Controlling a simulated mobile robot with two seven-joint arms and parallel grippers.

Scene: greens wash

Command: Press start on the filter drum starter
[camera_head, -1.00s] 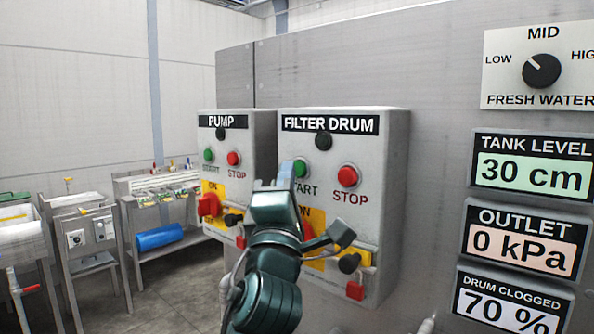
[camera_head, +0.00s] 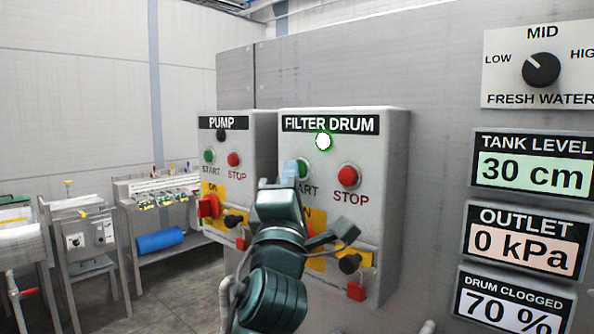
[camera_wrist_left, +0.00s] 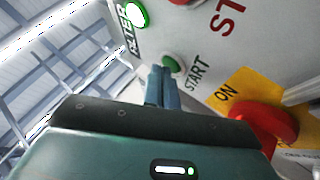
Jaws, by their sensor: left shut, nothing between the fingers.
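The FILTER DRUM starter box (camera_head: 392,140) is on the grey panel. Its lamp (camera_head: 323,141) at the top glows bright green; it is also lit in the left wrist view (camera_wrist_left: 137,15). My left gripper (camera_head: 290,172) is shut and empty, its fingertips at the green START button (camera_head: 303,168). In the left wrist view the fingertips (camera_wrist_left: 161,72) reach the green button (camera_wrist_left: 174,63) and cover part of it; I cannot tell whether they still touch. The red STOP button (camera_head: 348,176) is to the right. My right gripper is not in view.
The PUMP starter box (camera_head: 222,154) is close on the left, its lamp dark. A red rotary switch (camera_wrist_left: 268,124) shows below START, partly hidden by my arm in the head view. Displays, including the tank level (camera_head: 532,175), are at the right.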

